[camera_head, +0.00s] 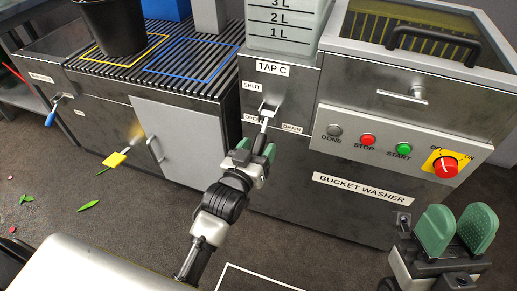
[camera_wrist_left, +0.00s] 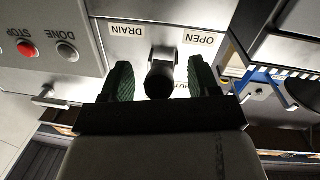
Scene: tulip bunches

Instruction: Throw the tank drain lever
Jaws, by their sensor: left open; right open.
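The tap lever (camera_head: 264,122) sticks out below the "TAP C" label, among the "SHUT", "OPEN" and "DRAIN" labels. It points down and outward, and its lower end is hidden at my left gripper (camera_head: 256,153). In the left wrist view, the lever's dark round end (camera_wrist_left: 160,80) lies between the green fingers of my left gripper (camera_wrist_left: 158,82). The fingers are open, with a gap visible on both sides of it. My right gripper (camera_head: 455,232) is open and empty at the lower right, in front of the bucket washer.
The bucket washer (camera_head: 385,215) has stop and start buttons and a red rotary switch (camera_head: 446,166). A clear tank (camera_head: 285,28) stands above the tap. A blue-handled lever (camera_head: 52,113) and a yellow tab (camera_head: 115,159) stick out at left. Leaves (camera_head: 88,206) lie on the floor.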

